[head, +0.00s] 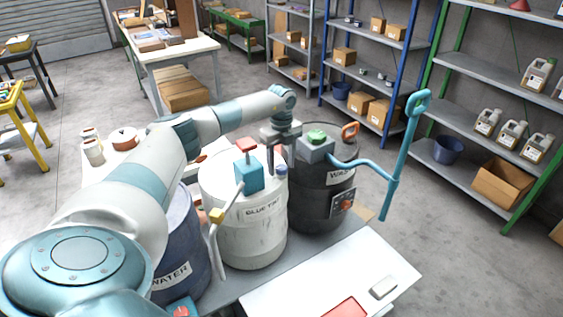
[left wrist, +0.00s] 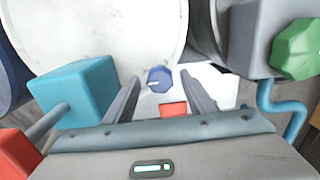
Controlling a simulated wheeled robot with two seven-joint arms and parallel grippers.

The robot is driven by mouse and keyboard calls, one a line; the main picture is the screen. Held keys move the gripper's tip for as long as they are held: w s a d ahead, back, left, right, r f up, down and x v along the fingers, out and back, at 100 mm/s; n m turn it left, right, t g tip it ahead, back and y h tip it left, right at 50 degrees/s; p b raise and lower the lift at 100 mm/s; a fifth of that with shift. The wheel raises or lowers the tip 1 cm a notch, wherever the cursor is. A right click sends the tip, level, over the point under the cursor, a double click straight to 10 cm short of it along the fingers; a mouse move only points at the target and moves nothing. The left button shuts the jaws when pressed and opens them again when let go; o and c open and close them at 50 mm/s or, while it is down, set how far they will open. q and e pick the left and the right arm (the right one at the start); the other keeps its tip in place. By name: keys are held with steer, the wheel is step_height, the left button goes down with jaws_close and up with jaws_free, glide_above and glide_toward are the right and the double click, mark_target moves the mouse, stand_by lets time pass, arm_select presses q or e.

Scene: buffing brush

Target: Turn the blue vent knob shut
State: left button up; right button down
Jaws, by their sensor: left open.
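The small blue knob (head: 281,170) sits at the top right edge of the white drum (head: 245,225) lettered like "GLUE TINT". In the left wrist view the knob (left wrist: 159,80) has a pale mark on its face and lies between the tips of my left gripper (left wrist: 160,77). The fingers are open, with a gap visible on each side of the knob. In the head view my left gripper (head: 281,155) points down over the knob from above. I cannot tell its exact height above the knob. My right gripper is not in view.
Left of the knob stands a teal block (head: 249,173) with a red handle (head: 246,145). To the right, a grey block (head: 316,150) with a green knob (head: 317,136) sits over the black drum (head: 318,205). A teal pipe (head: 378,170) reaches right. A blue drum (head: 182,245) stands left.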

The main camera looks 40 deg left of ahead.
arm_select(q)
steer(key=shift+f, duration=0.15)
steer(key=c, duration=1.1)
steer(key=shift+o, duration=0.3)
